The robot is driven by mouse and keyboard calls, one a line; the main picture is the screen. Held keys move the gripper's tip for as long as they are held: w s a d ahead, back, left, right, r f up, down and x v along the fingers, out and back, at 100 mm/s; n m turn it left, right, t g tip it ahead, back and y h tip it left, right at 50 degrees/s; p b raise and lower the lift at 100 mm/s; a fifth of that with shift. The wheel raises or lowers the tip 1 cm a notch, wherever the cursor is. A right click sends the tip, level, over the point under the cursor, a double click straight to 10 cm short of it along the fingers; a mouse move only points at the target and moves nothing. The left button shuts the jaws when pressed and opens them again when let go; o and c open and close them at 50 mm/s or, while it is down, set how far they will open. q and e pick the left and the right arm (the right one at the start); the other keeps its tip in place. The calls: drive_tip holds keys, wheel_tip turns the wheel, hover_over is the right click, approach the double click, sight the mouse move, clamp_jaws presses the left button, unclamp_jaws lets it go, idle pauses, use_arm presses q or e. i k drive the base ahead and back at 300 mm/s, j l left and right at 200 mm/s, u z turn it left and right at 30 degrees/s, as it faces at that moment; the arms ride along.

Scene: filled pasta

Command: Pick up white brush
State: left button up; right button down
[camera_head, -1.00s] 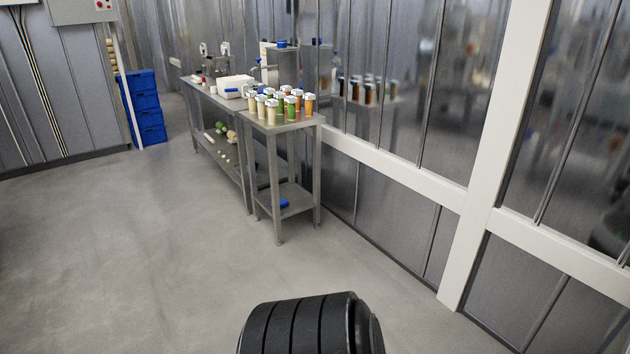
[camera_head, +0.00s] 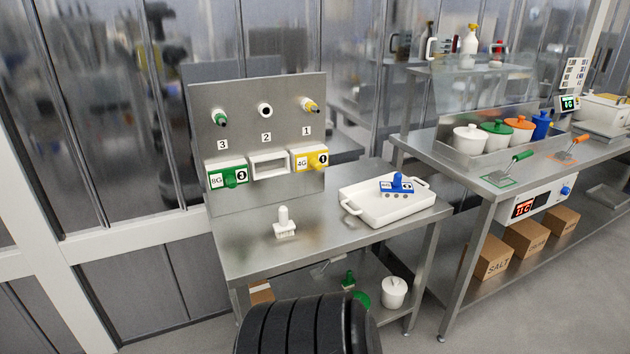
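A small white brush (camera_head: 285,224) with an upright knob-like handle and a rectangular base stands on the steel table (camera_head: 240,240), in front of the upright panel. It stands apart from the other things on that table. Neither of my grippers shows in the head view. The black ribbed part at the bottom middle is mine and hides part of the table's front and lower shelf.
The upright panel (camera_head: 200,130) holds green and yellow numbered blocks. A white tray (camera_head: 362,213) with a blue block (camera_head: 397,185) sits right of the brush. A longer steel bench (camera_head: 470,180) with lidded pots stands at the right. Open floor lies at the lower right.

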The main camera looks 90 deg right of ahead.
sight(285, 227)
drive_tip(key=z, duration=2.55)
drive_tip(key=u, duration=4.95)
drive_tip(key=z, duration=4.95)
